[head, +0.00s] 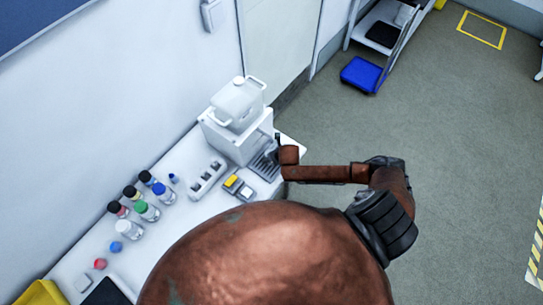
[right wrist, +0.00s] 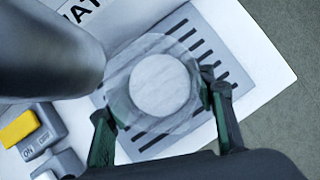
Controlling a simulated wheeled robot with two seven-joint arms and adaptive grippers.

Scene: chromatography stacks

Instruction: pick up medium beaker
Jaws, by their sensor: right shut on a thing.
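The medium beaker (right wrist: 165,84) is a clear round vessel seen from above in the right wrist view, with a pale round disc showing inside it. It is over the slotted grate (right wrist: 205,42) of the white dispenser. My right gripper (right wrist: 155,98) is shut on the beaker, with one dark finger on each side. I cannot tell whether the beaker's base touches the grate. In the head view my right arm reaches left to the dispenser (head: 211,130), and I cannot make out the beaker there. My left gripper is not in view.
A grey spout (right wrist: 50,45) hangs close to the beaker's left. A yellow switch unit (head: 235,184), a white rack (head: 207,180) and several capped bottles (head: 147,211) stand along the bench. A white lidded pot (head: 238,103) tops the dispenser. The floor (head: 440,130) at right is open.

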